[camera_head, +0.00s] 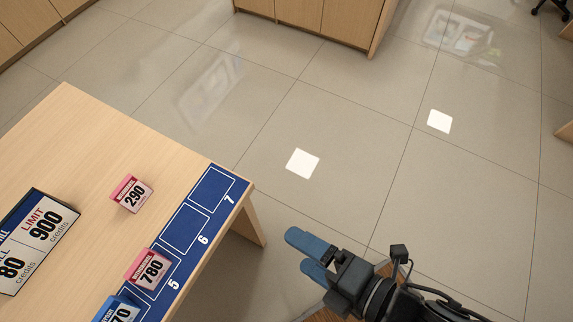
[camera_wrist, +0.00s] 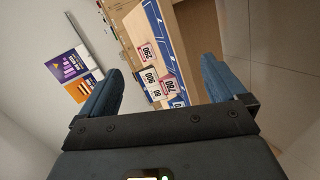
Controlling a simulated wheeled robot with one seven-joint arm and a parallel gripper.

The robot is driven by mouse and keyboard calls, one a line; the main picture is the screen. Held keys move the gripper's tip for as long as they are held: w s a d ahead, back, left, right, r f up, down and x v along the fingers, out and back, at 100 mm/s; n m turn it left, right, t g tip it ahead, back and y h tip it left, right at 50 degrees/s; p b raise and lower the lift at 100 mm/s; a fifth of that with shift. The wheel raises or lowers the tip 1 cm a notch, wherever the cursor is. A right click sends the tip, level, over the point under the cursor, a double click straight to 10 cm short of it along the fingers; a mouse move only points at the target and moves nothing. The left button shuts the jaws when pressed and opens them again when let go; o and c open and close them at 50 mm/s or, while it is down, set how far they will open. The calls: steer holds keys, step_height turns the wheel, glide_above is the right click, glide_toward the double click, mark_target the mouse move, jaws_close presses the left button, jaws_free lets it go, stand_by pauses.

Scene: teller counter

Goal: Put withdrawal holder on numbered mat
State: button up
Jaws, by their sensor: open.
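A pink holder marked 290 (camera_head: 132,194) stands on the wooden counter, left of the blue numbered mat (camera_head: 243,184) and apart from it. Another pink holder, marked 780 (camera_head: 148,268), stands on the mat around number 5. The small print on both is too small to read. Spaces 6 and 7 of the mat are bare. My gripper (camera_head: 304,256) is open and empty, off the counter's right side over the floor. In the wrist view, the 290 holder (camera_wrist: 147,52) and 780 holder (camera_wrist: 168,86) show between the fingers.
A blue holder ending in 70 (camera_head: 118,310) is cut off at the bottom edge. The counter's right edge runs along the mat. Open tiled floor lies beyond, with wooden cabinets (camera_head: 318,20) at the back.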

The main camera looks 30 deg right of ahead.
steer(key=s+d+r+m+t+h, duration=0.1)
steer(key=s+d+r+m, duration=0.3)
steer(key=m, duration=0.6)
steer(key=s+d+r+m+t+h, duration=0.2)
steer(key=s+d+r+m+h, duration=0.2)
steer(key=d+r+m, duration=0.4)
steer(key=m, duration=0.3)
steer(key=shift+s+d+m, duration=0.15)
steer(key=shift+s+m, duration=0.05)
steer(key=shift+m, duration=0.1)
